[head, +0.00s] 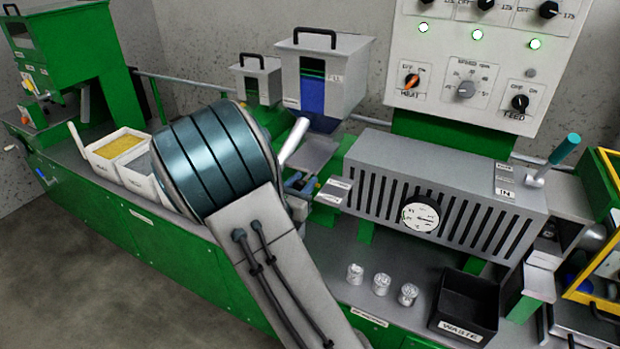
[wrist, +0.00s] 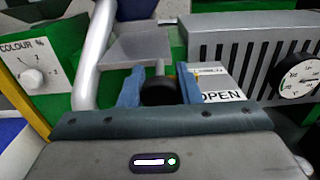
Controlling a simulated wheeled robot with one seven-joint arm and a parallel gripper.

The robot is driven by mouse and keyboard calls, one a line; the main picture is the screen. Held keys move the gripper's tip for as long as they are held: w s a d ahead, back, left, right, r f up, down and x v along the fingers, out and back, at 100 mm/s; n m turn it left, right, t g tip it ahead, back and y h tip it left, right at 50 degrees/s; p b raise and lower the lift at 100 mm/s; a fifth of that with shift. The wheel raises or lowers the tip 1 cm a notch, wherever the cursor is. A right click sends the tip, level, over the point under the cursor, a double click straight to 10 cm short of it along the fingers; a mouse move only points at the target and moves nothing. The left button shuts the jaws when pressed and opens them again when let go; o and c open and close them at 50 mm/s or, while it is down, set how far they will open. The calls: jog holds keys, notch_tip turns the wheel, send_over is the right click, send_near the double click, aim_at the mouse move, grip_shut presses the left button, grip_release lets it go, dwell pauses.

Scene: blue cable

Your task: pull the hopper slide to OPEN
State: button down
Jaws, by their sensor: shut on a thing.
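My gripper (wrist: 158,88) is shut on a black round knob (wrist: 158,93), with one blue finger on each side of it. In the head view my gripper (head: 300,186) is small and partly hidden behind my arm. The knob appears to be the slide's handle; how it joins the slide is hidden. A plate with an OPEN label (wrist: 221,96) lies just right of the right finger. The grey hopper (head: 322,80) with a blue lower part stands behind, above a flat grey plate (head: 314,152), which also shows beyond the knob in the wrist view (wrist: 138,47).
The slotted grey heater housing (head: 445,185) with a dial gauge (head: 420,217) stands close on the right. A slanted pale pipe (wrist: 93,58) is close on the left. Small metal cups (head: 381,284) and a black WASTE bin (head: 467,305) stand on the bench in front.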

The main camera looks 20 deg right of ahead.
jog(key=shift+a+f, duration=0.1)
jog(key=c, duration=1.2)
grip_release()
jog(key=shift+c, duration=0.2)
jog(key=shift+o, duration=0.9)
jog(key=shift+s+a, duration=0.15)
jog(key=v, duration=1.3)
jog(key=shift+s+a+b, duration=0.2)
jog(key=shift+s+b, duration=0.05)
jog(key=shift+b, duration=0.1)
